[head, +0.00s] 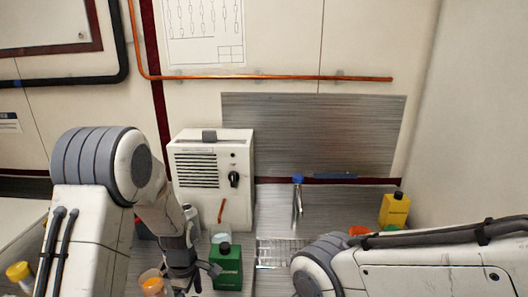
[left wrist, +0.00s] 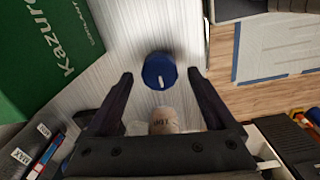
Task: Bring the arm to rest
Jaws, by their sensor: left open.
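My left arm comes in from the left in the head view and reaches down to the counter. My left gripper (head: 184,279) is low, in front of the white cabinet and beside a green container (head: 227,268). In the left wrist view the fingers of my left gripper (left wrist: 160,75) are spread apart with nothing clamped between them. A round blue knob or cap (left wrist: 159,71) with a white mark shows between the fingertips; I cannot tell its distance. A pale rounded object (left wrist: 165,121) shows nearer the palm. My right arm crosses the lower right of the head view; its gripper is out of frame.
The white cabinet (head: 213,160) with a vent and black knob stands behind my left gripper. A blue-topped item (head: 298,190), a yellow container (head: 394,210) and an orange-topped cup (head: 153,286) stand around. A green box (left wrist: 45,50) is close by in the left wrist view.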

